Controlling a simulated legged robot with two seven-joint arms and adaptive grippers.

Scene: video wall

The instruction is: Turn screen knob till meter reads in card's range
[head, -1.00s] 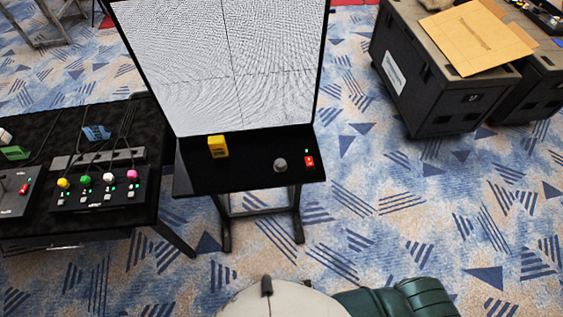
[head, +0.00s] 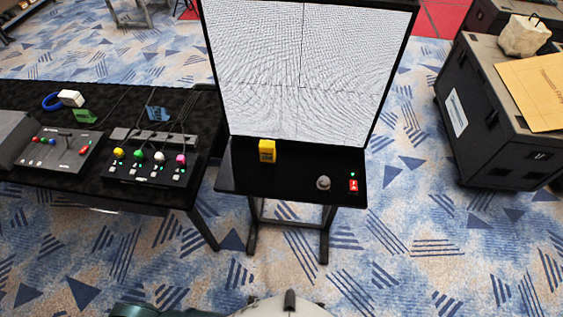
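The screen (head: 303,75) stands on a black stand and shows a fine grey-white pattern with a dark cross of lines. On the black shelf (head: 240,177) below it are a yellow meter-like box (head: 267,151) on the left, a grey round knob (head: 323,183) and a red switch (head: 353,186) with a small green light on the right. The meter's reading is too small to tell. No card with a legible range shows. Neither gripper is in view; only parts of my own body show at the bottom edge.
A black table (head: 63,184) on the left holds a control box (head: 148,172) with coloured plugs and cables, and a switch panel (head: 59,149). A dark case (head: 498,135) at right carries a brown envelope (head: 535,90) and a pale lump (head: 524,36). Carpet before the stand is clear.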

